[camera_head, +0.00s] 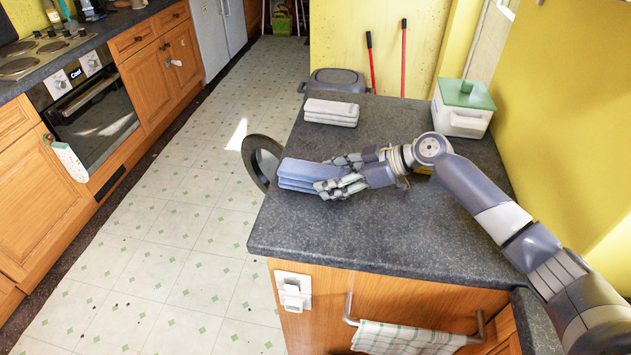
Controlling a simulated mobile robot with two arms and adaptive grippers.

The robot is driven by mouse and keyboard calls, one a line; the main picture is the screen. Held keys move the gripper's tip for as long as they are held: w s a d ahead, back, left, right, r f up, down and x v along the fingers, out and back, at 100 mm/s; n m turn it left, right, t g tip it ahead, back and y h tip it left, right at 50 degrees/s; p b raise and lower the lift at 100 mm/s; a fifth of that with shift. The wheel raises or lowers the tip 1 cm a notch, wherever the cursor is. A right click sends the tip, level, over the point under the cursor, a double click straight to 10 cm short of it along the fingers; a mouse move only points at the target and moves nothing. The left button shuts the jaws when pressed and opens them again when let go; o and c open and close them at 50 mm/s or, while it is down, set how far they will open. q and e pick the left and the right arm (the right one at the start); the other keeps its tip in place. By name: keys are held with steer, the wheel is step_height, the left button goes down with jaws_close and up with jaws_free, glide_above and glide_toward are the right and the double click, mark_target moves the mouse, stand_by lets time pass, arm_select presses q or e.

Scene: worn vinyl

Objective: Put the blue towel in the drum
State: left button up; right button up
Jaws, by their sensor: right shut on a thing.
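The blue towel (298,175) is folded in layers and lies at the left edge of the grey worktop. My right gripper (335,178) reaches in from the right and is shut on the towel's right side. A round dark door with a pale rim (247,158) stands open just beyond the worktop's left edge, beside the towel. The drum itself is hidden behind the worktop. My left gripper is not in view.
A folded pale towel (331,112) lies farther back on the worktop (420,235). A white box with a green lid (463,108) stands at the back right. A dark bin (335,80) is behind the worktop. The tiled floor (190,230) to the left is clear.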

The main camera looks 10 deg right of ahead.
steer(key=shift+r+p, duration=1.7)
steer(key=shift+r, duration=1.55)
